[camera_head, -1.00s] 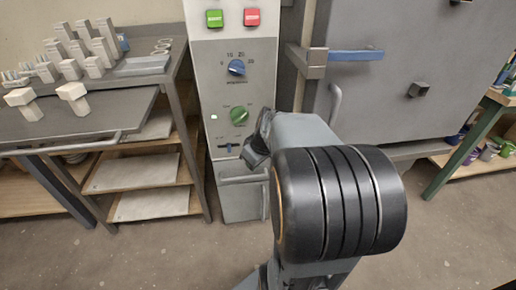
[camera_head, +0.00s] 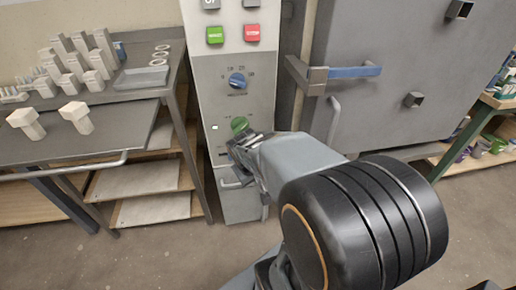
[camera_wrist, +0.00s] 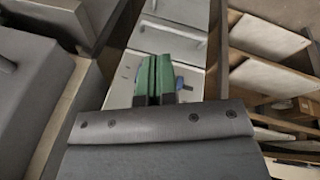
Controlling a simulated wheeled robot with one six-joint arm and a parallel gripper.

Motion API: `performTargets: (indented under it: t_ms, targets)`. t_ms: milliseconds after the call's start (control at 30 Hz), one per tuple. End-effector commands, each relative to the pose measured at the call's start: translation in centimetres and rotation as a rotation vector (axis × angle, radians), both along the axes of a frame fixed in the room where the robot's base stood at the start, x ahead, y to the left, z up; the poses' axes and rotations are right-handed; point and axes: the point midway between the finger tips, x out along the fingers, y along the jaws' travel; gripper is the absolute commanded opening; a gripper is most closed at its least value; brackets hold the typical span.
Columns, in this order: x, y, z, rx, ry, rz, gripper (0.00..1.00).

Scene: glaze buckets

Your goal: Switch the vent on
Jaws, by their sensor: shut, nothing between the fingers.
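The tall control panel (camera_head: 212,88) stands in the middle of the head view. It carries a green knob (camera_head: 239,125), a blue knob (camera_head: 237,80) above it, and green (camera_head: 215,35) and red (camera_head: 252,33) buttons higher up. I cannot read a vent label. My gripper (camera_head: 240,148) is shut and empty, just below the green knob. It hides the slider area there. In the wrist view a green shape (camera_wrist: 156,72), apparently the green knob, is right at my gripper (camera_wrist: 155,100); contact is unclear. A small blue part (camera_wrist: 181,83) shows beside it.
A table (camera_head: 120,97) with pale blocks and shelves stands left of the panel. A grey cabinet (camera_head: 375,35) with a blue-gripped handle (camera_head: 355,71) stands to the right. A bar handle (camera_head: 240,183) juts from the lower panel. Bare floor lies in front.

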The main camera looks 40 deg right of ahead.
Motion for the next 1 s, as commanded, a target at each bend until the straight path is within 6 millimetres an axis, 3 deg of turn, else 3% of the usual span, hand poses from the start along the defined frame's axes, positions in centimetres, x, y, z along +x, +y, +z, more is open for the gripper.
performTargets:
  t_ms: [33,300,400,500,667,1000]
  targets:
    - [0.3,-1.7,0.9,-0.034,0.006,0.002,0.00]
    - [2.8,-11.6,2.4,-0.247,-0.012,0.178,0.00]
    - [3.9,-14.4,2.3,-0.292,-0.037,0.319,0.00]
    - [4.9,-15.8,1.8,-0.300,-0.072,0.475,0.00]
    - [6.0,-15.8,0.6,-0.251,-0.139,0.720,0.00]
    - [6.2,-12.4,-0.7,-0.086,-0.246,1.065,0.00]
